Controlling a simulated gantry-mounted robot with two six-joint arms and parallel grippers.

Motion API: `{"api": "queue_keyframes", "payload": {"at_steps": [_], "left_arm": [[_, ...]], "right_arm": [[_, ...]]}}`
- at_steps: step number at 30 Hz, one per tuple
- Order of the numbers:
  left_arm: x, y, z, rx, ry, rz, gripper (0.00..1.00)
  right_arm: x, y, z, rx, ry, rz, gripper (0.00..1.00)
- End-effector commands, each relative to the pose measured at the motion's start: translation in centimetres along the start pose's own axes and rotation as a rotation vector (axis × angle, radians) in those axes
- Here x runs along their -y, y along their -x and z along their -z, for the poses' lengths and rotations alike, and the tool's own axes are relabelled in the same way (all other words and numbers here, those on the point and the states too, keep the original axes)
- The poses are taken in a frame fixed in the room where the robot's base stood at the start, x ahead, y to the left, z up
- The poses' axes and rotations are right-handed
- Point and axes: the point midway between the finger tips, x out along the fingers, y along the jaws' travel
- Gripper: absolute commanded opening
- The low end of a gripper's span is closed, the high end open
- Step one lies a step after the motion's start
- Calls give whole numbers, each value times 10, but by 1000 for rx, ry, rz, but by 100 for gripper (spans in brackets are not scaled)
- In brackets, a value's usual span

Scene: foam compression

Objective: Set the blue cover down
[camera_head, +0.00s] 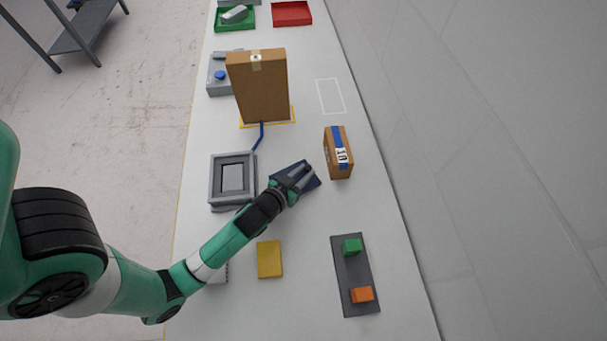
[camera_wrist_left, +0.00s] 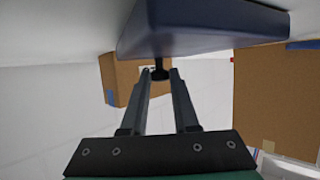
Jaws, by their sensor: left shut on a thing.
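The blue cover (camera_head: 284,171) is a dark blue slab near the middle of the table in the head view, partly hidden under my gripper. It also fills the top of the left wrist view (camera_wrist_left: 205,28). My left gripper (camera_head: 303,177) is over it, with its fingers shut on the small black knob (camera_wrist_left: 160,72) of the cover. I cannot tell from these frames whether the cover touches the table. My right gripper is not in view.
A small cardboard box (camera_head: 339,154) with a blue strip stands just right of the cover. A grey framed fixture (camera_head: 214,196) lies to the left. A tall box (camera_head: 262,90) stands behind. A yellow block (camera_head: 269,259) and a dark tray (camera_head: 351,276) are in front.

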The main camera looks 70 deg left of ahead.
Motion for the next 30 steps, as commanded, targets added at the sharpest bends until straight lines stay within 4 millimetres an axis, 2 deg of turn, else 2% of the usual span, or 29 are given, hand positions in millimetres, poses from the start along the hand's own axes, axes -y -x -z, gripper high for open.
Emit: {"api": "queue_keyframes", "payload": {"at_steps": [9, 10, 14, 25, 30], "left_arm": [[0, -1, -2, -2, 0, 0, 0], [0, -1, -1, -1, 0, 0, 34], [0, -1, -1, -1, 0, 0, 57], [0, 3, 3, -1, 0, 0, 59], [0, 33, 2, 1, -2, -2, 59]], "right_arm": [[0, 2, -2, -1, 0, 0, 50], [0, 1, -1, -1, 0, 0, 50], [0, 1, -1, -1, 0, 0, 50], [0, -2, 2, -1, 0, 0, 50], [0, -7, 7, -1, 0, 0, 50]]}}
